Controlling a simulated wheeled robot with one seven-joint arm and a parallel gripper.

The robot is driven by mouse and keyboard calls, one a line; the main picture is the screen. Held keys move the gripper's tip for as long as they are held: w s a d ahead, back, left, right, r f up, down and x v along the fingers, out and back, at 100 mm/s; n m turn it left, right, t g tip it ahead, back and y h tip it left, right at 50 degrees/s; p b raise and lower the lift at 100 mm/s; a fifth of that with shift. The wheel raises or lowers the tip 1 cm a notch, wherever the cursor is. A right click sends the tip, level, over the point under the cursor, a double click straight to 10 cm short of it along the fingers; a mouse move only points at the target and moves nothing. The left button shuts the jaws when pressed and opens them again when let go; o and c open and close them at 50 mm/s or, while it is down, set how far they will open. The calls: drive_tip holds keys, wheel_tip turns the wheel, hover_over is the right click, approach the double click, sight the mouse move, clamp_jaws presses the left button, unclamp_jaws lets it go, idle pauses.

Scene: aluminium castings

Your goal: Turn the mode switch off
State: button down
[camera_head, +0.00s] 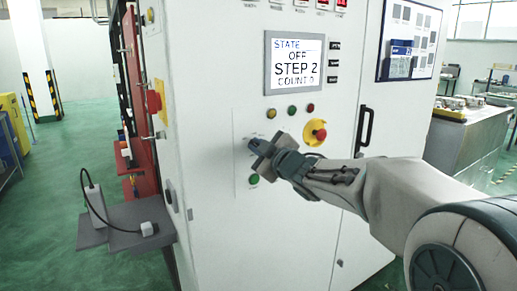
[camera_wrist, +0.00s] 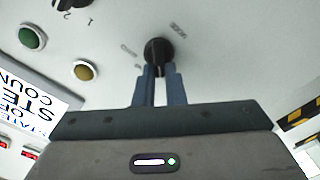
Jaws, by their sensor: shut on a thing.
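A black rotary switch knob (camera_wrist: 158,50) is on the pale panel in the wrist view, with small labels on either side that I cannot read. It appears to be the mode switch. My gripper (camera_wrist: 157,72) is shut on this knob, its two blue-grey fingers close together at its sides. In the head view my gripper (camera_head: 258,153) is against the front of the white cabinet (camera_head: 210,90) and hides the knob. The cabinet's screen (camera_head: 295,62) reads STATE OFF, STEP 2, COUNT 0.
A red emergency stop (camera_head: 317,133) on a yellow plate is just right of my gripper. A green button (camera_head: 254,179) is below it. A second black knob (camera_wrist: 68,3), marked 1 and 2, and a yellow button (camera_wrist: 84,71) are nearby. A door handle (camera_head: 366,125) is farther right.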

drive_tip(key=c, duration=1.5)
unclamp_jaws()
drive_tip(key=v, duration=1.3)
drive_tip(key=shift+s+d, duration=0.25)
drive_tip(key=shift+s, duration=0.1)
